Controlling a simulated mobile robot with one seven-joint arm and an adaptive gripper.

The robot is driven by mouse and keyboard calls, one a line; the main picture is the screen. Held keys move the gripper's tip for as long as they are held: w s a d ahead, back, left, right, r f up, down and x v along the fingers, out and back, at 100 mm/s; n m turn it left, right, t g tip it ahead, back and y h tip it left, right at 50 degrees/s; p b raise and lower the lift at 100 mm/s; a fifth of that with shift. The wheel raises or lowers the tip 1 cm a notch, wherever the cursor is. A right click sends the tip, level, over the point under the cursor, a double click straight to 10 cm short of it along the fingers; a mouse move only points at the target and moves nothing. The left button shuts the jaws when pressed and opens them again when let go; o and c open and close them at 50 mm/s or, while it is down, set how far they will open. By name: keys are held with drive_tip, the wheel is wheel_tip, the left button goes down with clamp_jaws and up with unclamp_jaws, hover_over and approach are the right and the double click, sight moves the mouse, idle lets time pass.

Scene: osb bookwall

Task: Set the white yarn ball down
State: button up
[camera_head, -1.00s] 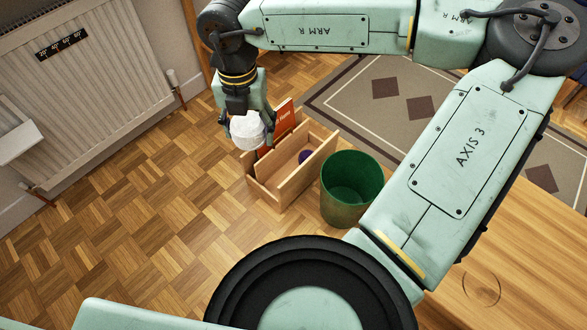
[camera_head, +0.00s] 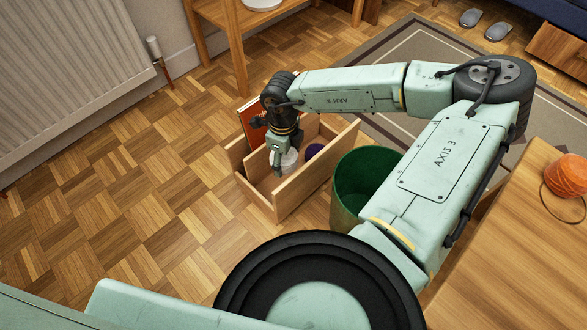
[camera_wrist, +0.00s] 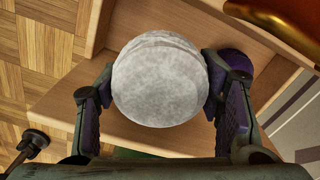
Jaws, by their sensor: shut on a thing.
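The white yarn ball (camera_head: 287,161) is held in my gripper (camera_head: 281,153), low inside a light wooden box (camera_head: 311,187) on the floor. In the wrist view the pale, round ball (camera_wrist: 160,82) sits between my two fingers (camera_wrist: 160,92), one on each side, with wooden boards of the box beneath and behind it. The fingers are shut on it. My wrist partly hides the ball in the head view. I cannot tell whether the ball touches the box floor.
A purple ball (camera_head: 313,150) lies in the box, right of the white one. An orange-red book (camera_head: 252,117) stands at its back left. A green bin (camera_head: 358,192) stands close to the right. An orange yarn ball (camera_head: 568,174) sits on a wooden table (camera_head: 510,255).

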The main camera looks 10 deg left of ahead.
wheel_tip(320, 180, down, 10)
drive_tip(key=b, duration=0.3)
drive_tip(key=shift+r, duration=0.15)
drive_tip(key=shift+d+f+b, duration=0.1)
drive_tip(key=shift+f+b, duration=0.45)
drive_tip(key=shift+b, duration=0.05)
drive_tip(key=o, duration=1.2)
drive_tip(key=shift+f, duration=0.1)
drive_tip(key=shift+o, duration=0.2)
wheel_tip(320, 180, up, 13)
drive_tip(key=p, duration=0.5)
drive_tip(key=shift+r, duration=0.2)
